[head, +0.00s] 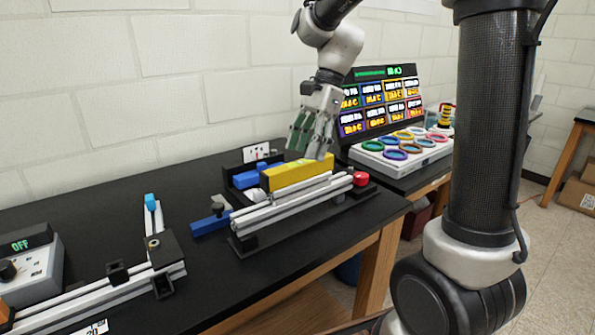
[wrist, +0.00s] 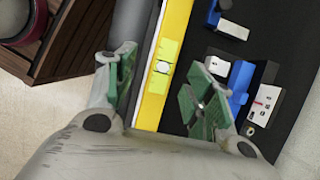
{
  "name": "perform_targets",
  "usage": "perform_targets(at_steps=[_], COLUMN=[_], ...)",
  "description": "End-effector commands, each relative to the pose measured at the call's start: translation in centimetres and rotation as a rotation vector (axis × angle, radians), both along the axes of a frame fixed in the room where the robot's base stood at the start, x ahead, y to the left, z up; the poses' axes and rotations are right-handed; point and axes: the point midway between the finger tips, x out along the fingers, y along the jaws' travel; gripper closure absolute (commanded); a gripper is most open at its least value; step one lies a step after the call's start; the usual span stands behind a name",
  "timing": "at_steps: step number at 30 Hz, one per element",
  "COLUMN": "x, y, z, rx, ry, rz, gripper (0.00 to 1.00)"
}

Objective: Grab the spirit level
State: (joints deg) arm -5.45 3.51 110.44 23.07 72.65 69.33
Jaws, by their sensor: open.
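The spirit level is a yellow bar (head: 297,174) resting along the top of the aluminium extrusion frame on the black table. In the wrist view the yellow spirit level (wrist: 168,60) runs lengthwise, with a pale vial window near its middle. My gripper (head: 311,152) is just above the spirit level, pointing down, with its green-padded fingers apart. In the wrist view my gripper (wrist: 164,98) has one finger on each side of the level, left and right. Nothing is held. Whether the fingertips reach below the level's top is unclear.
A red knob (head: 360,179) is at the frame's right end. A blue-handled tool (head: 211,222) lies in front left. A white tray of coloured rings (head: 400,153) and a display board (head: 382,101) stand at right. A second rail assembly (head: 160,255) is at left.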

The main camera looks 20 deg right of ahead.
Motion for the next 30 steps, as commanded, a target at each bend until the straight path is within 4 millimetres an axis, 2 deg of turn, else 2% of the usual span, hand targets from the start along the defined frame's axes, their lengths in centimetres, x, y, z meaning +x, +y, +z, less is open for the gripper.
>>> perform_targets(at_steps=[6, 9, 17, 26, 30], x=[0.0, -0.1, -0.1, -0.1, -0.1], y=[1.4, 1.8, 1.9, 1.9, 1.9], z=[-3.2, -4.1, -4.4, -4.4, -4.4], rx=[0.0, 0.0, 0.0, 0.0, 0.0], ry=[0.003, 0.0, -0.001, -0.002, -0.002], rz=[0.002, 0.002, 0.002, 0.002, 0.002], gripper=[0.46, 0.46, 0.46, 0.99, 1.0])
